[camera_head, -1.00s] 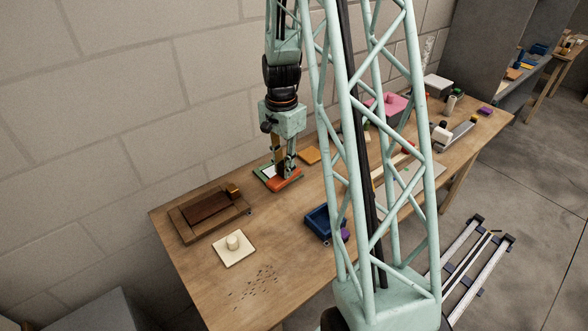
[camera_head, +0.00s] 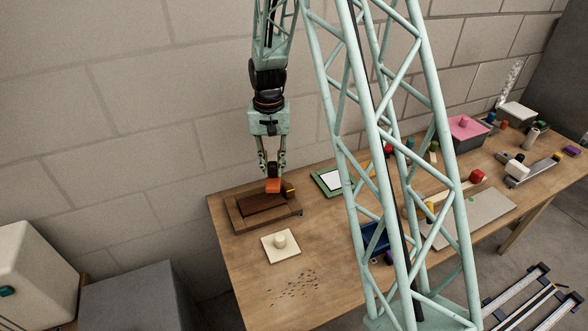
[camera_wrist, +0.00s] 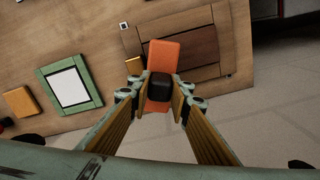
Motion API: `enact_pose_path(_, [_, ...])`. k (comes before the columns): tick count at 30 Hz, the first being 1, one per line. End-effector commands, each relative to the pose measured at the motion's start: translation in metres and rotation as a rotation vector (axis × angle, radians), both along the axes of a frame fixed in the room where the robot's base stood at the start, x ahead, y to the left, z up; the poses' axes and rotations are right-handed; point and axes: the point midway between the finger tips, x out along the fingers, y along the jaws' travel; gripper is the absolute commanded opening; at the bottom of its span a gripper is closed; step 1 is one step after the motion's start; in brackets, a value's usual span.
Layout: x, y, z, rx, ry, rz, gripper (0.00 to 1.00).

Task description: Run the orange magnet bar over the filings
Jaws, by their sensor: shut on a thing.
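My gripper (camera_head: 272,168) is shut on the black grip of the orange magnet bar (camera_head: 273,186). It holds the bar above the brown wooden tray (camera_head: 238,216) at the table's back left edge. In the wrist view the bar (camera_wrist: 163,57) lies between the fingertips of my gripper (camera_wrist: 160,92), with its orange end stretching past them over part of the tray (camera_wrist: 215,40). The filings (camera_head: 296,285) are a scatter of dark specks on the bare tabletop, towards the front left of the table, apart from the bar. They are not seen in the wrist view.
A cream square plate with a knob (camera_head: 281,246) stands between the tray and the filings. A green-framed white panel (camera_head: 338,180) lies right of the tray. A blue bin (camera_head: 375,238) is partly behind my column. The table around the filings is clear.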

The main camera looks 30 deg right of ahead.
Motion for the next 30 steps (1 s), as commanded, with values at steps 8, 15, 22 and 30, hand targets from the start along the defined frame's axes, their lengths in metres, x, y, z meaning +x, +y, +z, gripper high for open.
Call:
enact_pose_path(8, [0.03,0.064,-0.002,0.0,0.0,0.274,0.1])
enact_pose_path(15, [0.045,0.103,-0.002,-0.001,-0.001,0.438,0.1])
enact_pose_path(22, [0.049,0.115,-0.002,0.0,0.0,0.491,0.1])
enact_pose_path(30, [0.049,0.115,-0.002,0.0,0.0,0.493,0.1])
